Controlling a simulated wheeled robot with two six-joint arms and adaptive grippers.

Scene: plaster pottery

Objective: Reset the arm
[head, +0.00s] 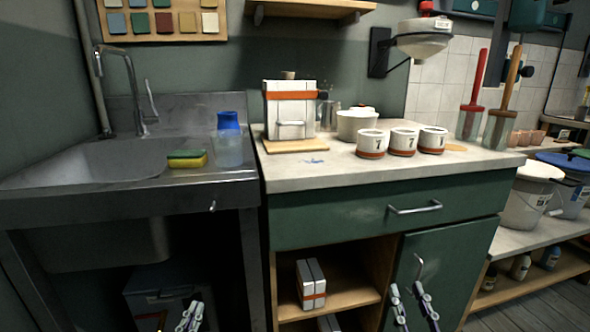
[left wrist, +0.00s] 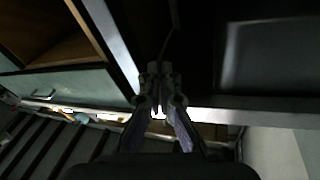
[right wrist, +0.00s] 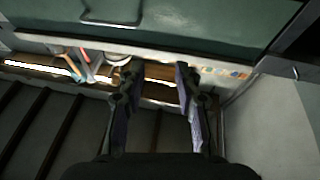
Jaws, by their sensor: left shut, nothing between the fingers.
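My left gripper (head: 190,318) is low at the bottom of the head view, in front of the dark space under the sink. In the left wrist view its fingers (left wrist: 160,100) come together at the tips with nothing between them. My right gripper (head: 415,290) is low in front of the green cabinet door (head: 448,270). In the right wrist view its fingers (right wrist: 156,75) stand apart with nothing between them. Both grippers are below the counter top and apart from each other.
The steel sink (head: 110,165) is at left with a sponge (head: 187,160). White boxes (head: 311,284) stand on the open shelf between my grippers. Buckets (head: 528,200) are at right.

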